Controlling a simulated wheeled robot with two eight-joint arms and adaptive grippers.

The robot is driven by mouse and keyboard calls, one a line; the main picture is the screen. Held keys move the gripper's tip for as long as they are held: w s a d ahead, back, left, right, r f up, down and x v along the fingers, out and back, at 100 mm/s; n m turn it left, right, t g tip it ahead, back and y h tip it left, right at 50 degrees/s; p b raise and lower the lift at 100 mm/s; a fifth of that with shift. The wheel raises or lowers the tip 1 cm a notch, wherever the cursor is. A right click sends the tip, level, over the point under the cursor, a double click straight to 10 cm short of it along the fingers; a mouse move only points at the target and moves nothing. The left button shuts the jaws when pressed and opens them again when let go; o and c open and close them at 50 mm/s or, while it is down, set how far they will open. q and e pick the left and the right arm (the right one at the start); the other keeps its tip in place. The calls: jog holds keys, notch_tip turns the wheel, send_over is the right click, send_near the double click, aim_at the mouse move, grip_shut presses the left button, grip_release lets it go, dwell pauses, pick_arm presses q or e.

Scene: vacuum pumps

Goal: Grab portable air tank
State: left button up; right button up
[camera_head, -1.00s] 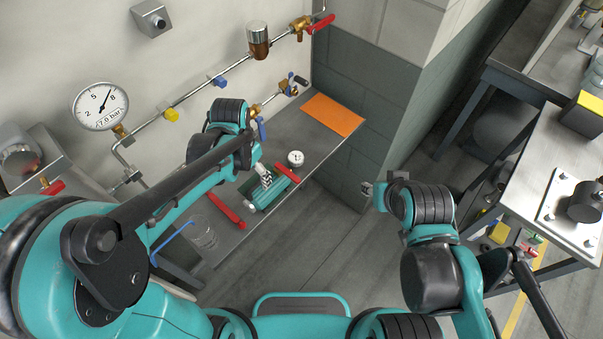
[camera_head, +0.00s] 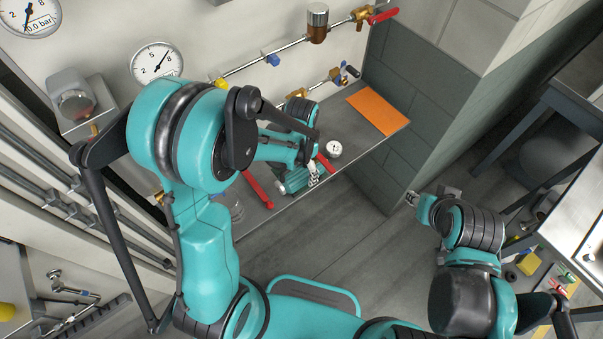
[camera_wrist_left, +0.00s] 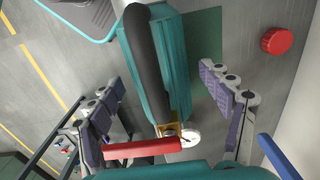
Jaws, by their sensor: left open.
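The portable air tank is a teal cylinder with a black handle. In the left wrist view the tank (camera_wrist_left: 178,75) is large and central, with a brass fitting, a red lever (camera_wrist_left: 142,148) and a small white gauge at its near end. My left gripper (camera_wrist_left: 162,92) is open, with one finger on each side of the tank; I see no contact. In the head view the tank (camera_head: 293,182) is on the grey shelf, partly hidden by my left arm, with my left gripper (camera_head: 313,175) over it. My right gripper (camera_head: 412,198) is small, away from the shelf; its jaws are unclear.
The shelf (camera_head: 350,150) runs along the wall and holds an orange sheet (camera_head: 378,110), a red bar (camera_head: 258,190) and a clear jar (camera_head: 237,209). Pipes with valves and a pressure gauge (camera_head: 156,63) line the wall. The floor in front is open.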

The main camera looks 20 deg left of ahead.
pick_arm(q)
grip_shut()
jog(key=shift+r, duration=0.2)
